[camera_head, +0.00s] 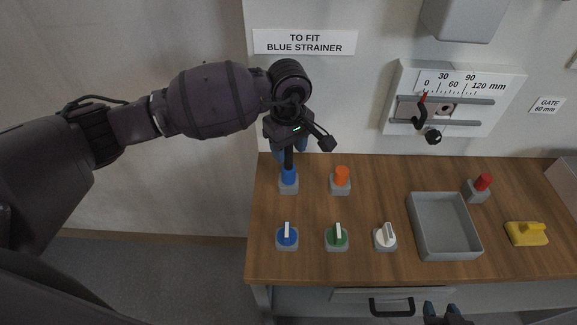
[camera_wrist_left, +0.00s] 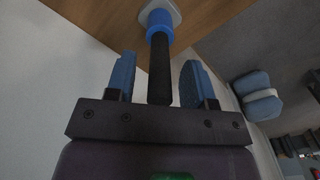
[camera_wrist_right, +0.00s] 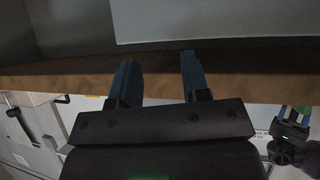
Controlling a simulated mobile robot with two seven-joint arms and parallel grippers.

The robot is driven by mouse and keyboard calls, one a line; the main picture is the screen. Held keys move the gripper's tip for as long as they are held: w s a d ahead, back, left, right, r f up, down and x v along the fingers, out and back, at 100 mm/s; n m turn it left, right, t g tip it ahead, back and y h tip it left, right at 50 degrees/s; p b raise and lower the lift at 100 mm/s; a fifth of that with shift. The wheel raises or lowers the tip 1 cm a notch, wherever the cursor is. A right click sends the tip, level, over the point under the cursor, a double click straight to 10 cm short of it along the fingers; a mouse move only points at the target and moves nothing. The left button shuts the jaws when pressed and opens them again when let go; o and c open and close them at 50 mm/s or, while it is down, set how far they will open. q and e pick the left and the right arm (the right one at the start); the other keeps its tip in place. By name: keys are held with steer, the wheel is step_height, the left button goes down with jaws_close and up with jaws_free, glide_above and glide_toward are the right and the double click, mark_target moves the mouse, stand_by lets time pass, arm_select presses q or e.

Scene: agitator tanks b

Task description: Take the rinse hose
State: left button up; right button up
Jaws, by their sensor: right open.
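No label in view names the rinse hose. A black upright handle with a blue collar (camera_head: 289,177) stands in a small grey base at the table's back left. My left gripper (camera_head: 290,147) is above it, pointing down. In the left wrist view the black handle (camera_wrist_left: 160,70) lies between the two blue fingers of my left gripper (camera_wrist_left: 157,78), with a gap on each side. That gripper is open and holds nothing. My right gripper (camera_head: 440,310) is open and empty at the table's front edge; it also shows in the right wrist view (camera_wrist_right: 158,80).
An orange knob (camera_head: 341,175) stands close to the right of the blue collar. A grey tray (camera_head: 445,252), a red knob (camera_head: 483,183) and a yellow block (camera_head: 526,233) are further right.

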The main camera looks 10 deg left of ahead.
arm_select(q)
steer(key=c, duration=0.5)
jaws_close()
steer(key=shift+r, duration=0.25)
step_height(320, 180, up, 20)
steer(key=shift+f+b, duration=0.25)
steer(key=shift+b, duration=0.2)
arm_select(e)
steer(key=shift+w+a+f, duration=0.1)
steer(key=shift+w+f, duration=0.2)
steer(key=shift+w, duration=0.05)
